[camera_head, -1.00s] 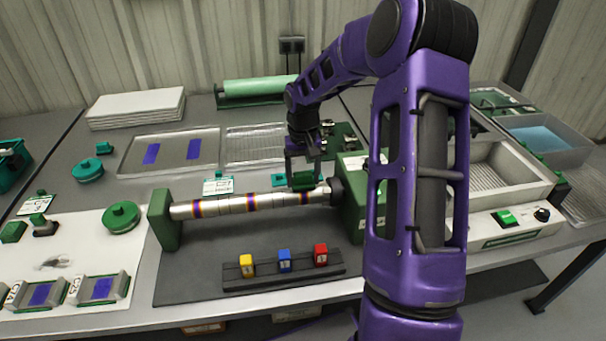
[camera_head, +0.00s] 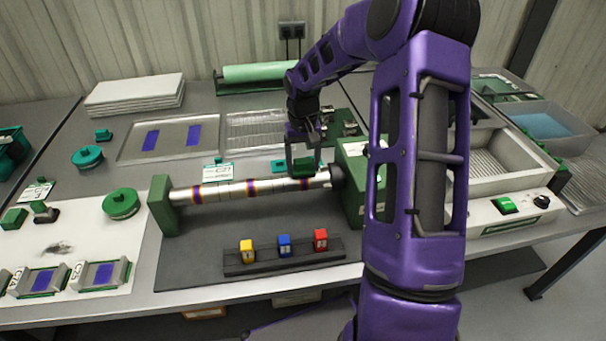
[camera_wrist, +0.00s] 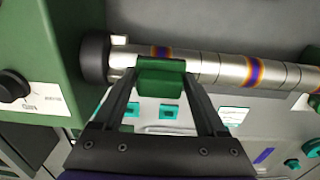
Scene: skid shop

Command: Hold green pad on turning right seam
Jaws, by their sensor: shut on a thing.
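My gripper (camera_head: 303,160) is shut on the green pad (camera_wrist: 160,78), which also shows in the head view (camera_head: 303,169). The pad is at the right part of the metal tube (camera_head: 228,192), close to the dark chuck. In the wrist view the tube (camera_wrist: 209,66) runs just beyond the pad, which overlaps its edge. Contact is hard to tell. The tube has several heat-tinted seam bands. The right seam (camera_wrist: 161,52) shows right behind the pad, partly hidden. The middle seam (camera_wrist: 254,72) is clear of the gripper. The green drive housing (camera_head: 354,180) holds the tube's right end.
A green end support (camera_head: 163,206) holds the tube's left end. A dark rack (camera_head: 285,258) with yellow, blue and red blocks lies in front. A tray (camera_head: 172,138) with purple strips lies behind. A grey basin (camera_head: 491,160) stands right of my arm.

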